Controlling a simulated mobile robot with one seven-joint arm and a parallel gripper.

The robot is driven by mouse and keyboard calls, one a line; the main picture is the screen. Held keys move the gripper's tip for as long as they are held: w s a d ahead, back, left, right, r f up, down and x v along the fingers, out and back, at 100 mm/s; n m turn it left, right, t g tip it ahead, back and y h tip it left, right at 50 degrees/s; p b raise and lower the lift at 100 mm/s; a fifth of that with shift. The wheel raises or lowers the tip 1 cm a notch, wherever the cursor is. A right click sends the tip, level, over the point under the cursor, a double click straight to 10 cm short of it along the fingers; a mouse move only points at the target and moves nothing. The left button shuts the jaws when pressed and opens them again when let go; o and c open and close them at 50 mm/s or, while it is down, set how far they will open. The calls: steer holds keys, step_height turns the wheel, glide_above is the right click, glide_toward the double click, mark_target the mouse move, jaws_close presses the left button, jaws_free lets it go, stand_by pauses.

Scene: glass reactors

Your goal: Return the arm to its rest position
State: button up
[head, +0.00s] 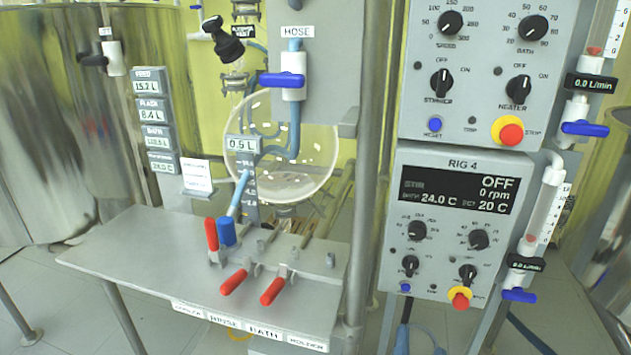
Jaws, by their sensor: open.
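Neither my arm nor my gripper shows in the head view, so its pose and its jaws cannot be seen. The view is filled by a reactor rig. A grey control panel labelled RIG 4 (430,180) stands at the right, its display (459,190) reading OFF, 0 rpm, 24.0 C and 20 C. A round glass vessel (310,135) stands behind the hose post at the centre.
A grey metal bench (150,250) carries several red-handled valves, including one (234,282) near its front edge. A blue-handled hose valve (283,80) sits above. Large metal tanks (60,120) flank the rig. Floor shows at lower left.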

steer(key=w+a+r+n+t+y, duration=0.1)
steer(key=a+r+n+t+y, duration=0.2)
steer(key=r, duration=1)
steer(key=w+a+r+n+t, duration=0.25)
steer(key=a+r, duration=0.35)
steer(key=r, duration=0.7)
steer(key=s+a+r+n+t+y, duration=0.1)
steer(key=s+a+r+n+t, duration=0.15)
steer(key=s+r, duration=0.6)
steer(key=s+a+r+n+t, duration=0.15)
steer(key=s+a+r, duration=0.25)
steer(key=r, duration=0.9)
step_height(320, 180, up, 20)
steer(key=p, duration=2.2)
steer(key=shift+w, duration=0.3)
